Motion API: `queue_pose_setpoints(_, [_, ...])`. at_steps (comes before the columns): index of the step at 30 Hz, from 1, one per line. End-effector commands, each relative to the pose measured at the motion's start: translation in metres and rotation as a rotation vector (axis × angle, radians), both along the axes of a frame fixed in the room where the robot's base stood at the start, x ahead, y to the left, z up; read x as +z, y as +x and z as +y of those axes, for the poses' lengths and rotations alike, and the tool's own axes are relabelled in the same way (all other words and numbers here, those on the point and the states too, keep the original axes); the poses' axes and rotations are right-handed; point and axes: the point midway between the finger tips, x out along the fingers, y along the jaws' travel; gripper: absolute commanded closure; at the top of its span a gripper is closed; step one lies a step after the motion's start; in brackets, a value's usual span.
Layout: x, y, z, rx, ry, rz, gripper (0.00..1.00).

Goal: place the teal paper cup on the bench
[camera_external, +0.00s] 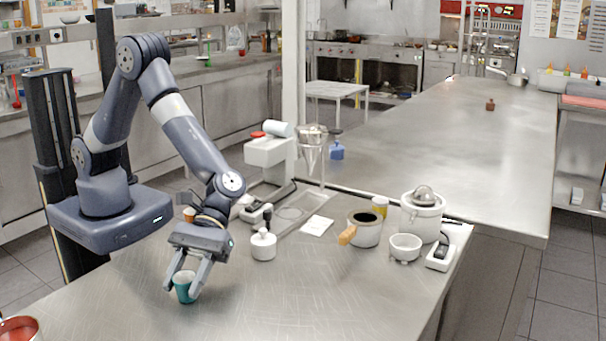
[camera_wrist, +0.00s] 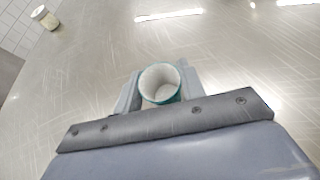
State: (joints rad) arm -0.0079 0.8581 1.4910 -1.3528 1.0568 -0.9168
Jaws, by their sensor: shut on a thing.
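The teal paper cup (camera_external: 184,287) is upright between the fingers of my gripper (camera_external: 184,289), low over the near left part of the steel bench (camera_external: 300,295). In the wrist view the cup (camera_wrist: 160,84) shows its pale, empty inside and teal outer wall, with a finger of my gripper (camera_wrist: 158,92) on each side. My gripper is shut on the cup. The cup's base is at or very close to the bench top; I cannot tell whether it touches.
A white lidded jar (camera_external: 263,245), a pot with a wooden handle (camera_external: 365,229), a white bowl (camera_external: 405,247) and a white juicer (camera_external: 422,213) stand toward the back. A red-filled container (camera_external: 18,329) is at the near left corner. The front middle of the bench is clear.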

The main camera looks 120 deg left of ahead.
Motion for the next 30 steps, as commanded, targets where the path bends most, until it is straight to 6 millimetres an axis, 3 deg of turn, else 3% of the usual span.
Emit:
queue_pose_setpoints(4, [-0.005, 0.000, 0.000, 0.000, 0.000, 0.000, 0.84])
queue_pose_setpoints(5, [-0.003, 0.000, 0.000, 0.000, 0.000, 0.000, 0.59])
queue_pose_setpoints(12, [-0.003, 0.000, 0.000, 0.000, 0.000, 0.000, 0.40])
queue_pose_setpoints(22, [0.002, 0.000, 0.000, 0.000, 0.000, 0.000, 0.40])
queue_pose_setpoints(30, [0.024, -0.010, 0.044, 0.005, 0.000, -0.004, 0.40])
